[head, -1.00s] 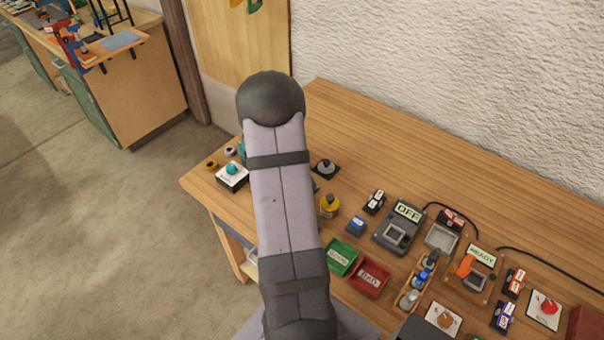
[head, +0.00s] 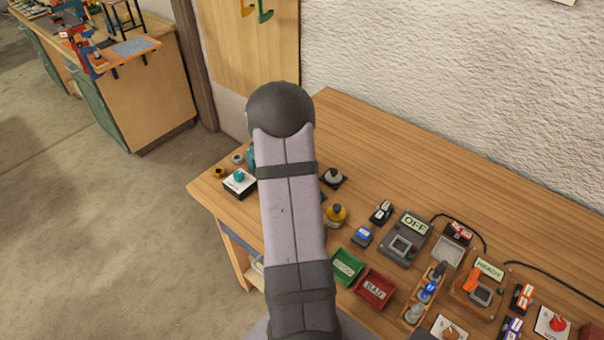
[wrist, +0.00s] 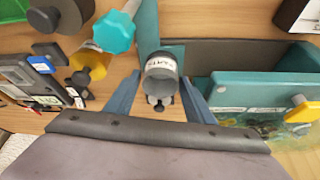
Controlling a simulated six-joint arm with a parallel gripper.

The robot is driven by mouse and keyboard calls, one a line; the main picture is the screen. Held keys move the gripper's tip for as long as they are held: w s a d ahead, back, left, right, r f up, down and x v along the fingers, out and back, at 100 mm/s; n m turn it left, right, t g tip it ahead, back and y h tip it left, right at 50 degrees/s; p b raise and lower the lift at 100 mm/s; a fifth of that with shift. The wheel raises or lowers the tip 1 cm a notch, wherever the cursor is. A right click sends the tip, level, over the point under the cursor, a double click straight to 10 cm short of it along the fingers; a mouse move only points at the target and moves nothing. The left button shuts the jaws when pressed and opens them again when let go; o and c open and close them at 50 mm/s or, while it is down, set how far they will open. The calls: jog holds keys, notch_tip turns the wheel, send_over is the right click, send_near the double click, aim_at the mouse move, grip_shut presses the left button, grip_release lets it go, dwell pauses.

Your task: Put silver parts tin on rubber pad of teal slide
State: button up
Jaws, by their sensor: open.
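The silver parts tin (wrist: 161,68) is a small grey cylinder with a white label, near the middle of the wrist view. My gripper (wrist: 160,92) is open, with one finger on each side of the tin and narrow gaps showing. I cannot tell how high the fingertips are relative to the tin. The teal slide (wrist: 225,90) lies just right of the tin in the wrist view, with a dark grey surface (wrist: 240,56) that may be its rubber pad. In the head view my arm hides the gripper and most of the slide; a teal bit (head: 250,157) shows beside it.
A teal knob (wrist: 114,32) stands close to my left finger. A yellow knob (wrist: 303,108) is at the wrist view's right edge. In the head view, green (head: 346,266) and red (head: 375,288) trays and several devices crowd the right. The bench's back strip is clear.

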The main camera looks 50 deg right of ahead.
jog(key=b+v, duration=0.4)
jog(key=v, duration=0.8)
jog(key=a+f+n+t+y, duration=0.1)
jog(key=a+f+n+y, duration=0.1)
jog(key=a+n, duration=1.05)
jog(key=s+a+f+n+y, duration=0.1)
jog(key=s+a+n, duration=0.3)
jog(key=a, duration=0.6)
jog(key=s+a+f+n+y, duration=0.1)
jog(key=s+a+f+n, duration=0.2)
jog(key=a, duration=0.7)
jog(key=shift+s+a+n+y, duration=0.3)
jog(key=shift+s+n+y, duration=0.1)
jog(key=shift+s, duration=0.3)
notch_tip(320, 180, down, 10)
jog(key=b, duration=0.9)
jog(key=shift+r+b, duration=0.2)
jog(key=shift+b, duration=0.2)
